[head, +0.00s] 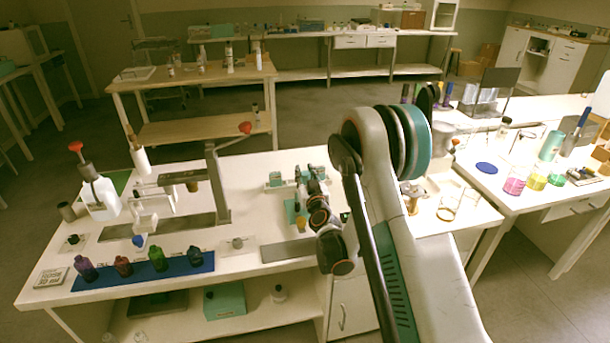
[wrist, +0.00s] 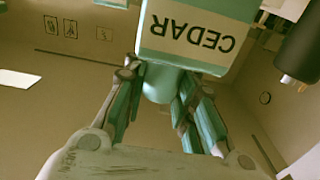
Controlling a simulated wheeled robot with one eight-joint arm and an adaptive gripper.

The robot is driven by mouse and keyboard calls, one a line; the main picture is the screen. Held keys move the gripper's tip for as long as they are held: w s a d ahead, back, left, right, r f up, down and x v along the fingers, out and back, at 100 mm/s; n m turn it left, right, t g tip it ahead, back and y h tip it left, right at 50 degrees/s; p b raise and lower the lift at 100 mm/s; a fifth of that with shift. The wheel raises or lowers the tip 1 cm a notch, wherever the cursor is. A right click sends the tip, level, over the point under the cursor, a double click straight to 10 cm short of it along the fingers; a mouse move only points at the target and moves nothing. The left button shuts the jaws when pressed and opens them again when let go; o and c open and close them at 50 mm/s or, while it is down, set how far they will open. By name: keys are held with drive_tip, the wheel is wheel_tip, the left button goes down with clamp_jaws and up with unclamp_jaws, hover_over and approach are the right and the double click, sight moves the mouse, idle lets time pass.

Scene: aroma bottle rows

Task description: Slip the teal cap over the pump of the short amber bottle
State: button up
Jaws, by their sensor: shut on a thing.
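My gripper (wrist: 158,95) is shut on the narrow round end of the teal cap (wrist: 152,45). The wider block of the cap carries a pale label reading CEDAR, upside down in the wrist view. In the head view my gripper (head: 308,178) is over the white bench beside the bent arm, and the cap cannot be made out clearly there. A small amber shape (head: 301,224) shows just below the gripper, partly hidden by the wrist; I cannot tell whether it is the short amber bottle. No pump is discernible on it.
A blue mat (head: 100,283) with several small coloured bottles lies at the front left. A white bottle with a red top (head: 100,195) and a grey post stand (head: 216,185) rise behind it. A grey plate (head: 286,251) lies near the front edge. Glassware crowds the right bench (head: 480,185).

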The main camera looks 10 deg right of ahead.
drive_tip(key=shift+f, duration=1.25)
idle(1.7)
drive_tip(key=o, duration=1.2)
drive_tip(key=shift+r, duration=0.15)
drive_tip(key=shift+r+p, duration=1.5)
drive_tip(key=shift+r, duration=1.9)
